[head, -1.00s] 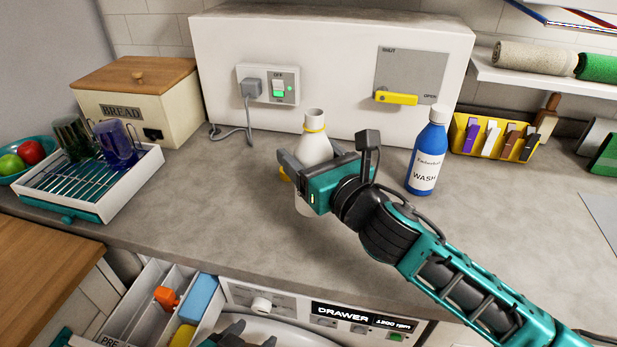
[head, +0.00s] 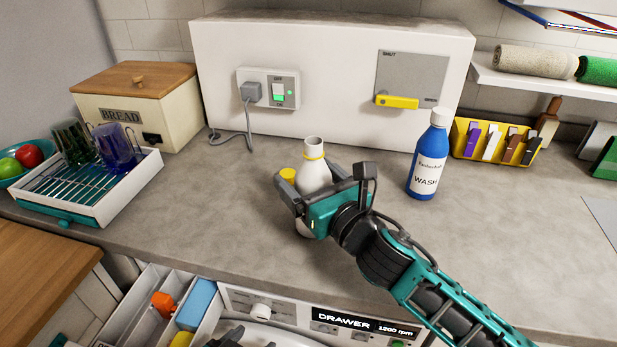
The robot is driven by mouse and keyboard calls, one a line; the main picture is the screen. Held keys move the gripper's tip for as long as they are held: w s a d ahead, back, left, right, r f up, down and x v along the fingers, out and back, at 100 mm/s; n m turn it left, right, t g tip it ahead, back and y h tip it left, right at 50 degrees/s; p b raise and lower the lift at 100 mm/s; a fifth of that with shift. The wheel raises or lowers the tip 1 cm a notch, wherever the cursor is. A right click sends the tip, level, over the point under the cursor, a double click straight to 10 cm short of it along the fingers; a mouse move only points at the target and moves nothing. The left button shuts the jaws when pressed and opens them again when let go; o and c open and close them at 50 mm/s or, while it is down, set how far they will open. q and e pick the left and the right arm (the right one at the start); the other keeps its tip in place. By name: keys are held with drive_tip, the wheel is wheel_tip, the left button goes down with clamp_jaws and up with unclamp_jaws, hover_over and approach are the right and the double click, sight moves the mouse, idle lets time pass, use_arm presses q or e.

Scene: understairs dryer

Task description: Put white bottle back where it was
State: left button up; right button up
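The white bottle (head: 313,174), with a yellow ring at its neck, is upright over the worktop in the middle of the head view. My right gripper (head: 317,197) reaches in from the right and is shut around its body. The fingers and palm hide much of its lower half; I cannot tell whether its base touches the worktop. A small yellow thing (head: 288,174) shows just behind and left of the bottle. My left gripper (head: 240,338) shows only in part at the bottom edge, over the washer; its fingers are not clear.
A blue WASH bottle (head: 428,160) stands right of my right gripper. A dish rack (head: 130,193) and a bread bin (head: 140,105) are on the left. A white box with a socket and yellow lever (head: 396,102) stands behind. The worktop (head: 220,205) left of the bottle is clear.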

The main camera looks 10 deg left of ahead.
drive_tip(key=shift+o, duration=0.4)
drive_tip(key=shift+r, duration=0.2)
drive_tip(key=shift+s+d, duration=0.15)
drive_tip(key=v, duration=1.1)
drive_tip(key=shift+s+d, duration=0.2)
drive_tip(key=shift+d, duration=0.05)
drive_tip(key=shift+r, duration=0.1)
